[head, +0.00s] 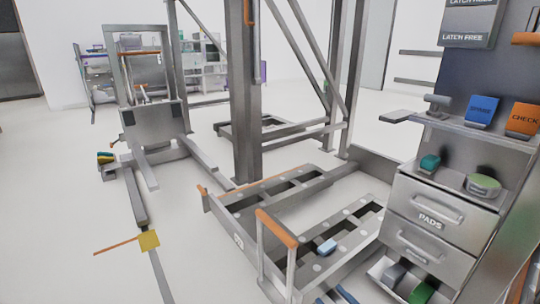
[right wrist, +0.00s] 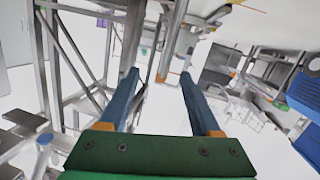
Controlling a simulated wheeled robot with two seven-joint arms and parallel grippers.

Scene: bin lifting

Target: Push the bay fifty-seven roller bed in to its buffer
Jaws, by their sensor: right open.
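A low grey metal bed (head: 232,222) with two slotted rails, probably the roller bed, lies on the floor in the middle of the head view. A small plate (head: 239,240) on its near corner is too small to read. An upright handle with an orange top bar (head: 278,228) stands at its near end. A light blue block (head: 327,247) sits on the right rail. My right gripper (right wrist: 158,75) is open, with nothing between its blue fingers. Two blue parts, probably its fingers, show at the head view's bottom edge. Which part is the buffer, I cannot tell. My left gripper is out of view.
A grey cabinet with a "PADS" drawer (head: 430,219) stands close on the right, with small items on its shelves. A tall steel post (head: 245,100) rises behind the bed. A wheeled steel frame (head: 152,122) stands at left. The floor at lower left is mostly clear.

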